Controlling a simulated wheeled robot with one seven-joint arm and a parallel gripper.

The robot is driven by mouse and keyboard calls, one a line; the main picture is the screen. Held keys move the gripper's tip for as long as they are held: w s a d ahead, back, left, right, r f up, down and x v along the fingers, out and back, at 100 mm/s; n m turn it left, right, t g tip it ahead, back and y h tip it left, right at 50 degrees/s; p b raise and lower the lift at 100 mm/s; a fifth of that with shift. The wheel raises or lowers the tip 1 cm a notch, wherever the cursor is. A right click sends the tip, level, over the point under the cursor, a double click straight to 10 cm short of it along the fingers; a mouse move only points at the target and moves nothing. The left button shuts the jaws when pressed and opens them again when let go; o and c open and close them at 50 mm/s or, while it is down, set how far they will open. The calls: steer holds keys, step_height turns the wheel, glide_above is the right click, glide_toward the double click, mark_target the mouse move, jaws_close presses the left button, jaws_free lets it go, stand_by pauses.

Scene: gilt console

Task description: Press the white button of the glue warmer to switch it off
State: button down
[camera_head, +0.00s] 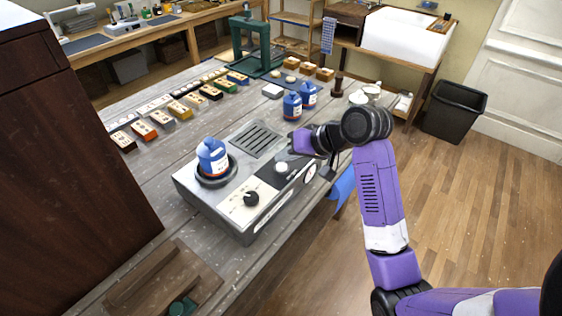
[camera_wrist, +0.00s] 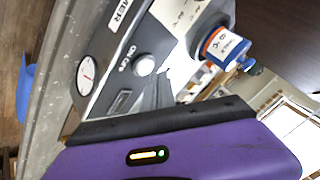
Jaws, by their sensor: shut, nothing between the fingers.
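The glue warmer (camera_head: 205,200) is a grey box with a pale top panel on the workbench. Its white button (camera_head: 281,168) is a small round cap on a dark patch near the right end of the panel. In the wrist view the white button (camera_wrist: 144,65) sits beside the ON/OFF lettering. My gripper (camera_head: 292,150) is above the warmer's right part, close to the button. In the wrist view its grey fingertips (camera_wrist: 163,80) are together and empty, beside the button. I cannot tell whether they touch it; they look apart.
A blue bottle (camera_head: 212,157) stands in the warmer's round well, near a black knob (camera_head: 251,198). A round gauge (camera_head: 310,172) is on the front. Two more blue bottles (camera_head: 292,106) stand behind the gripper. Several small boxes (camera_head: 180,110) line the bench's far left.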

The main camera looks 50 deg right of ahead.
mark_target(285, 167)
steer(key=shift+r, duration=0.3)
step_height(285, 167, up, 5)
steer(key=p, duration=0.5)
steer(key=shift+f, duration=0.2)
steer(key=shift+r+b, duration=0.35)
steer(key=shift+r, duration=0.3)
